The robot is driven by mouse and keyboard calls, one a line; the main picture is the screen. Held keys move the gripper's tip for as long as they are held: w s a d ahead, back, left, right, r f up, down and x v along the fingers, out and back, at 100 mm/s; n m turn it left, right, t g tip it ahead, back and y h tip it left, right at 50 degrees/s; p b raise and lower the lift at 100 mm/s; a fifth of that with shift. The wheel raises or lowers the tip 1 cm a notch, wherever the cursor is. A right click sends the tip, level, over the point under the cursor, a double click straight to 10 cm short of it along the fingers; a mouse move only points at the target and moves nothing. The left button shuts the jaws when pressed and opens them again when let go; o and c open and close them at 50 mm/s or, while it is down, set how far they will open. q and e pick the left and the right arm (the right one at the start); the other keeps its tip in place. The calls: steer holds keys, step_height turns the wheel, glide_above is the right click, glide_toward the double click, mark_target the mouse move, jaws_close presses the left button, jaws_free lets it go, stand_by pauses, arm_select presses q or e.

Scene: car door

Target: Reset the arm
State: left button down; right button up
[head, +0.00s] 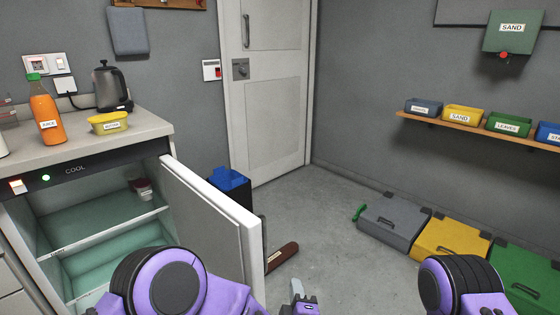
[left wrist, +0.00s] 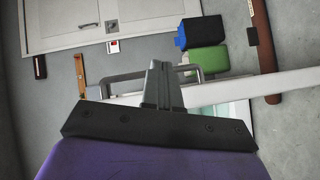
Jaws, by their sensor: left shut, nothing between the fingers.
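My left gripper (head: 298,288) is low in the middle of the head view, to the right of the open fridge door (head: 212,222). Its fingers also show in the left wrist view (left wrist: 163,85), shut together with nothing between them. In that view a grey bar handle (left wrist: 188,72) shows just behind the fingertips, and I cannot tell whether they touch it. The purple upper parts of my arms show at the bottom of the head view. My right gripper is not clearly in view.
The open fridge (head: 95,235) stands left under a counter (head: 80,145) with a juice bottle (head: 46,108), yellow tub (head: 108,123) and kettle (head: 111,86). Crates (head: 393,222) line the right wall.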

arm_select(q)
steer(key=s+a+f+m+g, duration=0.95)
steer(key=s+a+f, duration=1)
steer(key=a, duration=0.35)
steer(key=s+a+f+g+y, duration=0.2)
steer(key=s+a+g, duration=0.2)
steer(key=s+a, duration=0.9)
step_height(320, 180, up, 17)
steer(key=d+p, duration=0.1)
steer(key=p, duration=1.5)
steer(key=shift+d+f+n, duration=0.2)
steer(key=shift+d+n, duration=0.1)
steer(key=shift+n, duration=0.15)
steer(key=shift+w, duration=0.15)
